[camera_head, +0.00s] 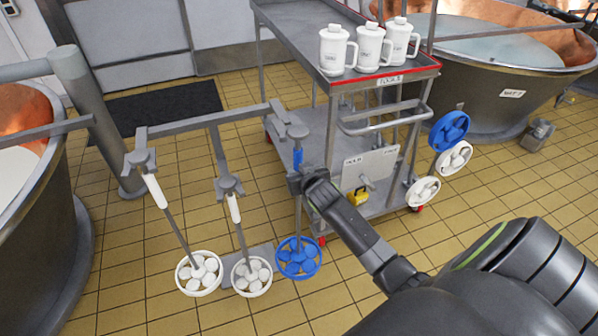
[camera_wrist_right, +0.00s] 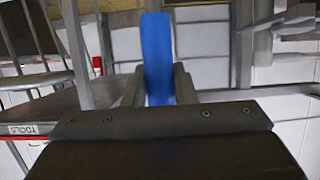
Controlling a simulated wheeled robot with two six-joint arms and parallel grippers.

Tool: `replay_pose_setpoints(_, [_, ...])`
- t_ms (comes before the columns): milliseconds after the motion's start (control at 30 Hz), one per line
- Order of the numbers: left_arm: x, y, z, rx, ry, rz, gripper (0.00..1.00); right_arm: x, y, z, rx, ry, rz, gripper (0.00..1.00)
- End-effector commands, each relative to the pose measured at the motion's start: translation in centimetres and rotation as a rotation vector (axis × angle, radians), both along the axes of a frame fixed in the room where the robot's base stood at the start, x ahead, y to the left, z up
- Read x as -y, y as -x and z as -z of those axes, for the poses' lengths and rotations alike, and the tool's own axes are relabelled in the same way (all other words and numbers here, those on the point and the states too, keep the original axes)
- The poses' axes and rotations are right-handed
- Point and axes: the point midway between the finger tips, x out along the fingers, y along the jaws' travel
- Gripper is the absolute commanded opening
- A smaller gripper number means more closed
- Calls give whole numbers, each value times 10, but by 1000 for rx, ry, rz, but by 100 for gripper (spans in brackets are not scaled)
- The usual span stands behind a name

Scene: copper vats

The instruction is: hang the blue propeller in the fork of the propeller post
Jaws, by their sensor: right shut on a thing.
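The blue propeller (camera_head: 298,258) hangs upright, its round head low and its blue handle near the top. My right gripper (camera_head: 298,182) is shut on the handle, which also shows between the fingers in the right wrist view (camera_wrist_right: 158,60). The grey propeller post (camera_head: 205,121) has several forks on its crossbar. The handle's top is at or just below the right fork (camera_head: 297,132); I cannot tell if it sits in it. Two white-handled propellers, left (camera_head: 198,273) and middle (camera_head: 252,276), hang in the other forks. My left gripper is not in view.
A metal cart (camera_head: 290,25) with white jugs (camera_head: 335,50) stands behind and right of the post. A blue disc (camera_head: 449,131) and white discs (camera_head: 455,157) are at its right side. Copper vats stand at left (camera_head: 40,220) and back right (camera_head: 490,85). Tiled floor is open in front.

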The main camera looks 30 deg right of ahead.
Motion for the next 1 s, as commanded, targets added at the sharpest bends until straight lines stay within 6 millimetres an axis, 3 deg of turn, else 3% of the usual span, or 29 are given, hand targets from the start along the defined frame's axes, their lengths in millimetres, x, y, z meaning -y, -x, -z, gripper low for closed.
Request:
replay_pose_setpoints(600, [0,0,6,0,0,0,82,3,-18,-2,8,1,-3,0])
replay_pose_setpoints(1000, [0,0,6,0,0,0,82,4,-18,-2,7,1,-2,0])
